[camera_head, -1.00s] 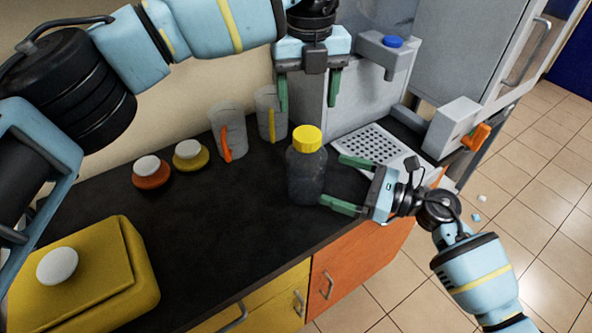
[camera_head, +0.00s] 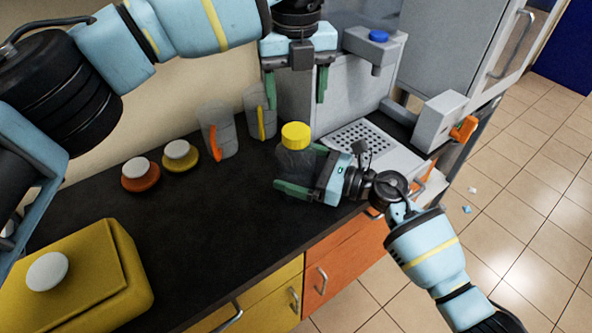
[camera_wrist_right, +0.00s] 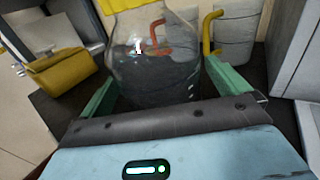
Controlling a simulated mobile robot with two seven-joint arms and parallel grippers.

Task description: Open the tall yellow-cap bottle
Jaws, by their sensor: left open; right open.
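The tall bottle (camera_head: 291,166) has a yellow cap (camera_head: 295,135) and a dark, see-through body. It stands upright on the black counter. My right gripper (camera_head: 300,168) is open at the bottle's body, with green fingers on either side of it. In the right wrist view, the bottle body (camera_wrist_right: 155,65) sits between the two open fingers (camera_wrist_right: 165,85). The yellow cap is mostly cut off at the top there. My left gripper (camera_head: 296,88) is open and empty, pointing down above the bottle and a little behind it.
Two beakers with an orange (camera_head: 218,132) and a yellow (camera_head: 260,112) handle stand behind the bottle. Small orange (camera_head: 140,177) and yellow (camera_head: 181,157) containers with white tops sit to the left. A yellow box (camera_head: 85,285) is front left. A perforated tray (camera_head: 362,137) lies at the right.

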